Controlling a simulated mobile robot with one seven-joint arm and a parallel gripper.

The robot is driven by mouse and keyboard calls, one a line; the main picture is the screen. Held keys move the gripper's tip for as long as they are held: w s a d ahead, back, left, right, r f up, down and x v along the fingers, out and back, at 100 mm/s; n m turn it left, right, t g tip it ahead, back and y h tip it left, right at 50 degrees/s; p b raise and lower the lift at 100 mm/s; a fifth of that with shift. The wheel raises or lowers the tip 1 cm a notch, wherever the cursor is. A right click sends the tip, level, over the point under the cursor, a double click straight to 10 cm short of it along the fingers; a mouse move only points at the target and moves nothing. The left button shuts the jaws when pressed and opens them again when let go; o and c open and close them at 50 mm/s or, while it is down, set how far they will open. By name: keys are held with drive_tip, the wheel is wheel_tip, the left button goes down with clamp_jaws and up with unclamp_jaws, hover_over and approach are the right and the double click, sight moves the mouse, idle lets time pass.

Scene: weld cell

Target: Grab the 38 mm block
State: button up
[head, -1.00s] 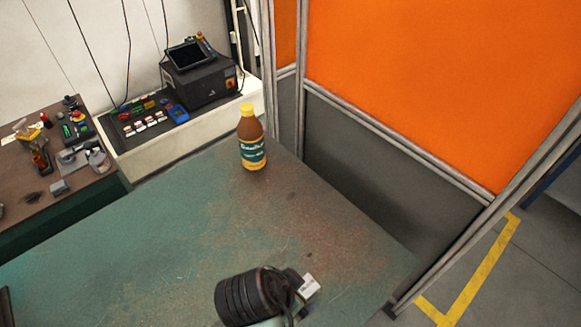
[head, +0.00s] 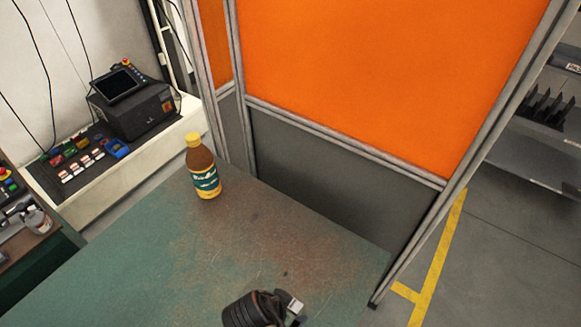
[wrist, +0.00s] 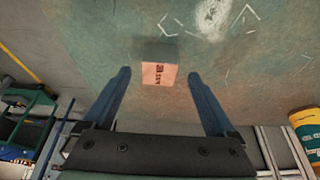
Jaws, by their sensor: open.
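The block (wrist: 158,73) lies on the worn green table in the wrist view, with a grey side and a pale pinkish face bearing dark marks. My gripper (wrist: 158,79) is open, its two blue-grey fingers pointing toward the block, one on each side in the picture. I see no contact between fingers and block; the height gap is hard to judge. In the head view, my dark ribbed wrist shows at the bottom edge and the fingers are not clear. A small pale piece beside it cannot be identified for sure.
A brown bottle (head: 205,172) with a yellow cap stands on the green table (head: 130,265); it also shows in the wrist view (wrist: 306,130). An orange and grey partition (head: 340,170) stands behind the table. A black control box (head: 133,105) is at the left.

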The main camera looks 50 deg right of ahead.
sight(290, 306)
drive_tip(key=x, duration=0.3)
drive_tip(key=shift+s+d+f, duration=0.1)
drive_tip(key=shift+d+f, duration=0.05)
drive_tip(key=shift+d, duration=0.05)
clamp_jaws()
